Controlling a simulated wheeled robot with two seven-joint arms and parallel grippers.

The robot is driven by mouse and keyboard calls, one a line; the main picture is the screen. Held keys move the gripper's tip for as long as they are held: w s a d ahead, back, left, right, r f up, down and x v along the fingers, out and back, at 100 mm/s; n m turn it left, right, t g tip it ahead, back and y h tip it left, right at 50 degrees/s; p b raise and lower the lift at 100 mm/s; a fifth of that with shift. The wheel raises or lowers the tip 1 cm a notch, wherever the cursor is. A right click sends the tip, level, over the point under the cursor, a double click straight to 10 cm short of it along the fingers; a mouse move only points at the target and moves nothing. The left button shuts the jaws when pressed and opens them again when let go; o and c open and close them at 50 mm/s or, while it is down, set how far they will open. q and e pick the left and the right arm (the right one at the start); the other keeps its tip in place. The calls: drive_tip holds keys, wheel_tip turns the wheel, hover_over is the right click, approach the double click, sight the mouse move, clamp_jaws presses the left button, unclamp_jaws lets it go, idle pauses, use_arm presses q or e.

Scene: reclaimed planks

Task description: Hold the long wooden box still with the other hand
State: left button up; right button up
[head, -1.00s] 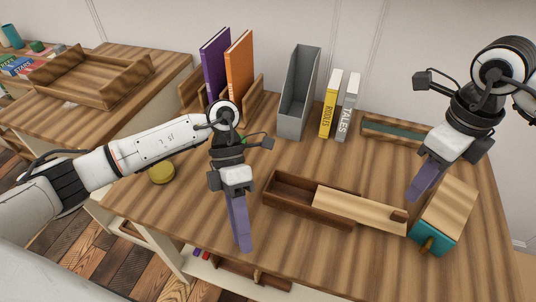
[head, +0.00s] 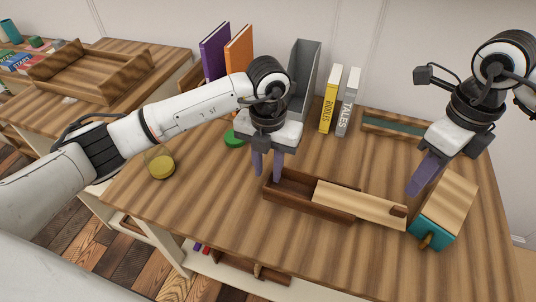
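The long wooden box (head: 325,216) lies on the table, dark brown. Its light wooden lid (head: 360,203) is slid partly off toward the right, so the left part of the box is open. My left gripper (head: 266,180) is at the box's left end, fingers pointing down and apart. The right finger overlaps the box's left end in the picture; I cannot tell whether it touches. My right gripper (head: 414,190) is above the lid's right end, near its dark knob (head: 398,211). Its fingers overlap from this angle, so their opening is unclear.
A teal box with a wooden top (head: 430,231) stands right of the long box. Books (head: 327,100), a grey file holder (head: 311,75) and a green-based tray (head: 385,131) stand behind. A green disc (head: 234,139) and a yellow lidded jar (head: 162,168) lie left. The table front is clear.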

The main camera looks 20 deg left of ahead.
sight(268, 177)
use_arm(q)
drive_tip(key=shift+f, duration=2.25)
clamp_jaws()
use_arm(e)
clamp_jaws()
